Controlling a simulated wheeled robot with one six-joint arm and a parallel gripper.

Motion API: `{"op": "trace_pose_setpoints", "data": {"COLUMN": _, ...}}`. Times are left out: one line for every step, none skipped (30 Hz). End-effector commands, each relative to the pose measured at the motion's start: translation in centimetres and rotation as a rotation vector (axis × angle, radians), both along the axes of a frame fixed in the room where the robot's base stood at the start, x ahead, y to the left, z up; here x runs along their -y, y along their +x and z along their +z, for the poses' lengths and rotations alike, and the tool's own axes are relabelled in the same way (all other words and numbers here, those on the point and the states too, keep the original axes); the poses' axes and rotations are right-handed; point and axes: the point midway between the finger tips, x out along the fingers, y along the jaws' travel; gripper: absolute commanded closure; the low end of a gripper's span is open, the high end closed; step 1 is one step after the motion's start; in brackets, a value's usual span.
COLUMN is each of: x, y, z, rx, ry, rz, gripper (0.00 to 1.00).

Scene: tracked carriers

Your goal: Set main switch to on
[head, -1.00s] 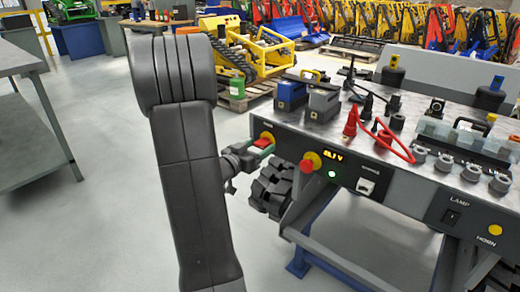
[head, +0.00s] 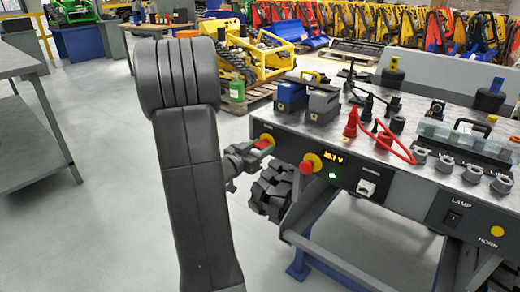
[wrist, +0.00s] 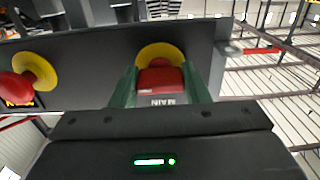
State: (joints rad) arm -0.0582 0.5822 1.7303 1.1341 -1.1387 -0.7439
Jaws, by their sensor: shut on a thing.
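The main switch, a red handle on a yellow disc, is on the left end of the panel front in the head view (head: 265,139). It also shows in the wrist view (wrist: 160,80), with a MAIN label beside it that reads upside down. My gripper (head: 259,147) is at the switch, its green fingers on both sides of the red handle in the wrist view (wrist: 162,86). It is shut on the handle. The fingers hide part of the switch in the head view, and I cannot tell its exact setting.
A red mushroom button (head: 308,165) on yellow sits just right of the switch. Beyond it are a small lit display (head: 333,157), a green lamp (head: 332,177) and a lamp switch (head: 453,218). Red and black plugs (head: 351,124) stand on the bench top. Open floor lies left.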

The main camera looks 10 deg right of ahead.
Motion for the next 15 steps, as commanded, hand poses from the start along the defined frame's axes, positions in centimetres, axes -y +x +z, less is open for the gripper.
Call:
{"op": "trace_pose_setpoints", "data": {"x": -0.01, "y": -0.01, "z": -0.04, "rx": 0.008, "ry": 0.006, "rz": 0.0, "gripper": 0.81}}
{"op": "trace_pose_setpoints", "data": {"x": -0.02, "y": -0.01, "z": -0.02, "rx": 0.01, "ry": 0.008, "rz": 0.0, "gripper": 0.81}}
{"op": "trace_pose_setpoints", "data": {"x": -0.02, "y": -0.01, "z": -0.01, "rx": 0.011, "ry": 0.009, "rz": 0.0, "gripper": 0.81}}
{"op": "trace_pose_setpoints", "data": {"x": -0.02, "y": -0.01, "z": 0.0, "rx": 0.011, "ry": 0.009, "rz": 0.0, "gripper": 0.81}}
{"op": "trace_pose_setpoints", "data": {"x": -0.02, "y": -0.01, "z": -0.01, "rx": 0.01, "ry": 0.008, "rz": 0.0, "gripper": 0.81}}
{"op": "trace_pose_setpoints", "data": {"x": -0.02, "y": -0.01, "z": -0.01, "rx": 0.01, "ry": 0.008, "rz": 0.0, "gripper": 0.81}}
{"op": "trace_pose_setpoints", "data": {"x": -0.02, "y": -0.01, "z": -0.01, "rx": 0.01, "ry": 0.008, "rz": 0.0, "gripper": 0.81}}
{"op": "trace_pose_setpoints", "data": {"x": -0.02, "y": -0.01, "z": -0.01, "rx": 0.01, "ry": 0.008, "rz": 0.0, "gripper": 0.81}}
{"op": "trace_pose_setpoints", "data": {"x": -0.02, "y": -0.01, "z": -0.01, "rx": 0.01, "ry": 0.008, "rz": 0.0, "gripper": 0.56}}
{"op": "trace_pose_setpoints", "data": {"x": -0.02, "y": -0.01, "z": -0.01, "rx": 0.01, "ry": 0.008, "rz": 0.0, "gripper": 0.5}}
{"op": "trace_pose_setpoints", "data": {"x": -0.02, "y": -0.01, "z": -0.01, "rx": 0.01, "ry": 0.008, "rz": 0.0, "gripper": 0.44}}
{"op": "trace_pose_setpoints", "data": {"x": -0.02, "y": -0.01, "z": -0.01, "rx": 0.01, "ry": 0.008, "rz": 0.0, "gripper": 0.37}}
{"op": "trace_pose_setpoints", "data": {"x": -0.02, "y": -0.01, "z": -0.02, "rx": 0.009, "ry": 0.007, "rz": 0.0, "gripper": 0.36}}
{"op": "trace_pose_setpoints", "data": {"x": -0.02, "y": -0.01, "z": -0.01, "rx": 0.009, "ry": 0.007, "rz": 0.0, "gripper": 0.36}}
{"op": "trace_pose_setpoints", "data": {"x": -0.02, "y": -0.01, "z": -0.02, "rx": 0.009, "ry": 0.007, "rz": 0.0, "gripper": 0.36}}
